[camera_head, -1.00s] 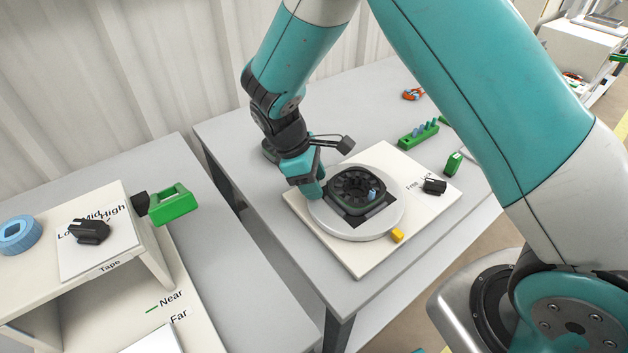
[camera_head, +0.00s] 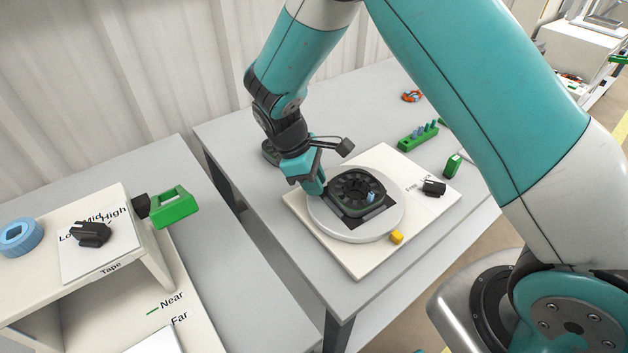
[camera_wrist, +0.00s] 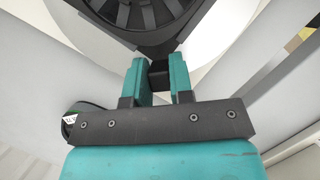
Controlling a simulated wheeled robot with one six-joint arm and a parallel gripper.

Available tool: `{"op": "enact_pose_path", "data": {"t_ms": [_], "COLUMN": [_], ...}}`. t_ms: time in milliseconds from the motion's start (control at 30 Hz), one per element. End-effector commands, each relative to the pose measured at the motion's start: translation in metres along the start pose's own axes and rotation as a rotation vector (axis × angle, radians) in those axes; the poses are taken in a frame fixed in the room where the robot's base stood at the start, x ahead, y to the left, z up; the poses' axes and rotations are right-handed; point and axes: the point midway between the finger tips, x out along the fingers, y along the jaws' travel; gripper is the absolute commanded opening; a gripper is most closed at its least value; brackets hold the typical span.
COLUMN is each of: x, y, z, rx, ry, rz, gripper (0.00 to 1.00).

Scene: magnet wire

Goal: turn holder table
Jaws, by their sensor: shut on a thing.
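The holder table is a round white disc (camera_head: 350,232) on a pale square board (camera_head: 358,267). A black ring-shaped holder (camera_head: 352,187) with a dark rectangular plate sits on it, and a small blue peg (camera_head: 371,197) stands at the holder's right side. My gripper (camera_head: 322,190) is at the disc's left edge, pointing down. In the wrist view my gripper (camera_wrist: 159,72) has its teal fingers shut on a small black block (camera_wrist: 159,75) at the disc's rim (camera_wrist: 208,55). The block is hidden behind the fingers in the head view.
A black knob (camera_head: 434,187), a green block (camera_head: 453,166) and a green rack with blue pegs (camera_head: 418,135) lie to the right. A separate table with a shelf (camera_head: 150,254) stands left, across a gap.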

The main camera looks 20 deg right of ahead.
Motion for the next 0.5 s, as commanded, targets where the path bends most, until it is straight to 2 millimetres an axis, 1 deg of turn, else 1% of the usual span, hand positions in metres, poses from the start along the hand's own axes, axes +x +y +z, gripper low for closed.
{"op": "enact_pose_path", "data": {"t_ms": [500], "x": [-0.001], "y": [0.022], "z": [0.004], "rx": [0.224], "ry": [-0.002], "rz": [-0.094], "gripper": [0.00]}}
